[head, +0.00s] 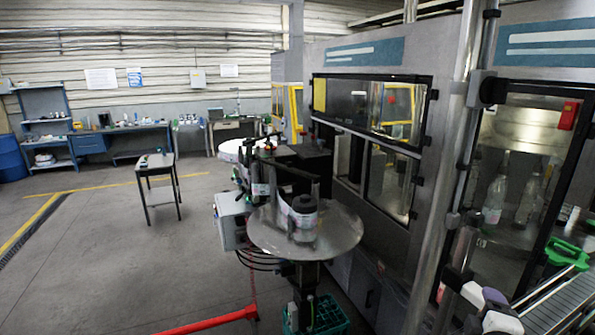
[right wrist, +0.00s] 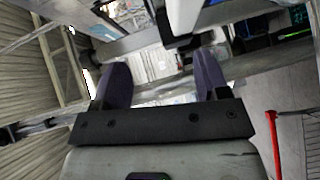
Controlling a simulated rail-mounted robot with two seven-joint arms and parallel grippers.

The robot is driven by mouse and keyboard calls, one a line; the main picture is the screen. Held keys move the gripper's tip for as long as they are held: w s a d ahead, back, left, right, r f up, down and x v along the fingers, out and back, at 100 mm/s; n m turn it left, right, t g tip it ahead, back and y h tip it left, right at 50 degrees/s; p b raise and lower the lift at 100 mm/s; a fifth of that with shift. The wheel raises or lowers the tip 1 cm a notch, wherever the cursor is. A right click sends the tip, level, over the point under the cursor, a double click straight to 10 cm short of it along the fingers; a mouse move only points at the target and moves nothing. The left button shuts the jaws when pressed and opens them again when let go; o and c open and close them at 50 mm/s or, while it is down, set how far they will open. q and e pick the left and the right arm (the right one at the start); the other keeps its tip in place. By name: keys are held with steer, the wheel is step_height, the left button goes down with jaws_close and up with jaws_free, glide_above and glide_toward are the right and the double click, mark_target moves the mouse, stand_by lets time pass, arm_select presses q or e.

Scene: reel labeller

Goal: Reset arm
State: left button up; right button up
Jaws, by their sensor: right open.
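My right gripper (right wrist: 161,78) is open in the right wrist view. Its two purple fingers stand apart with nothing held between them. In the head view, white and purple parts of my right arm show at the lower right edge, beside the conveyor; the fingertips are hard to make out there. The reel labeller (head: 338,232) stands at the centre, with a round metal plate and a dark-topped label reel (head: 303,205) on it. My right arm is well to the right of the labeller. My left gripper is out of view.
A large machine with glass doors (head: 371,105) fills the right side, with a metal post (head: 447,165) in front. A conveyor (head: 562,306) lies at the lower right. A small table (head: 155,163) and workbenches stand farther back left. A red rail (head: 214,321) crosses low. The left floor is open.

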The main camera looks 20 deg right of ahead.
steer(key=s+a+f+m+g+y+p, duration=0.15)
steer(key=s+a+f+y, duration=0.25)
steer(key=a+f, duration=0.45)
steer(key=s+a+f+m+g+y+p, duration=0.1)
steer(key=s+a+f+g+y, duration=0.3)
steer(key=a+f, duration=0.45)
steer(key=s+a+f+m+g+y+p, duration=0.1)
steer(key=s+a+f+m, duration=0.1)
steer(key=s+a+f, duration=0.2)
steer(key=s+a+f+m+g+y+p, duration=0.1)
steer(key=s+a+f, duration=0.3)
steer(key=s+a, duration=0.4)
steer(key=s+g+y, duration=0.1)
steer(key=s, duration=0.2)
steer(key=shift+a+f+m, duration=0.15)
steer(key=shift+m, duration=0.2)
steer(key=shift+s, duration=0.1)
stand_by(0.7)
